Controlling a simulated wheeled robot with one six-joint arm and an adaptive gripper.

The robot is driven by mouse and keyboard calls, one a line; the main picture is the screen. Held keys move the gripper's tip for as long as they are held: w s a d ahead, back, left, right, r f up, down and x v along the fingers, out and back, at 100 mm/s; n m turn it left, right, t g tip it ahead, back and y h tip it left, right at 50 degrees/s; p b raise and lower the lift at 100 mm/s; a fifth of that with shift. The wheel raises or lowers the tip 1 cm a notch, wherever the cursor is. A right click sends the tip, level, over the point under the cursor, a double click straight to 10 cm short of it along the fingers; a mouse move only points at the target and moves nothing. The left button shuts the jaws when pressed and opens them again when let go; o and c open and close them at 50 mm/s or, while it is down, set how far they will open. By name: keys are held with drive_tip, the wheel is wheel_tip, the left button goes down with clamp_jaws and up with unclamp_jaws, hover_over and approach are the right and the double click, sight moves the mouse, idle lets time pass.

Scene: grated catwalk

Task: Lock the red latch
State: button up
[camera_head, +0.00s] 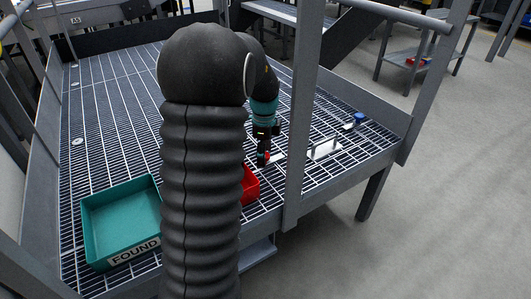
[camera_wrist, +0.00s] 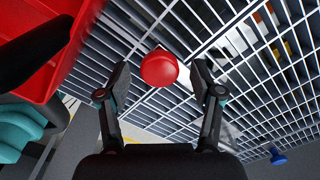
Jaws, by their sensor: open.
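The red latch shows as a round red knob (camera_wrist: 159,68) in the wrist view, between and slightly beyond my fingertips. My gripper (camera_wrist: 160,82) is open, with one finger on each side of the knob and a gap on both sides. In the head view my gripper (camera_head: 264,158) points down over the grating, with a small red part (camera_head: 267,155) at its tip. The latch's base is mostly hidden, so I cannot tell its position.
A red bin (camera_head: 251,184) stands close to my gripper, partly behind my arm; it also fills the wrist view's upper left (camera_wrist: 35,50). A teal bin (camera_head: 120,222) marked FOUND is at left. A blue knob (camera_head: 359,117) and a grey post (camera_head: 302,110) are at right.

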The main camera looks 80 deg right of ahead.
wheel_tip(320, 180, up, 12)
idle(0.6)
drive_tip(key=shift+w, duration=0.1)
idle(0.4)
drive_tip(key=w+a+r+n+p, duration=0.1)
drive_tip(key=w+a+r+n, duration=0.1)
drive_tip(key=w+a+n, duration=0.8)
drive_tip(key=w+a+r+n, duration=0.3)
drive_tip(key=w+a+n, duration=0.2)
drive_tip(key=w+a, duration=0.9)
drive_tip(key=w+a+n+t+p, duration=0.1)
drive_tip(key=a+n+t, duration=0.4)
drive_tip(key=a+n, duration=1.7)
drive_tip(key=a+p, duration=0.1)
drive_tip(key=a, duration=0.5)
drive_tip(key=shift+w+a+t, duration=0.25)
drive_tip(key=shift+w+t, duration=0.05)
drive_tip(key=shift+w, duration=0.1)
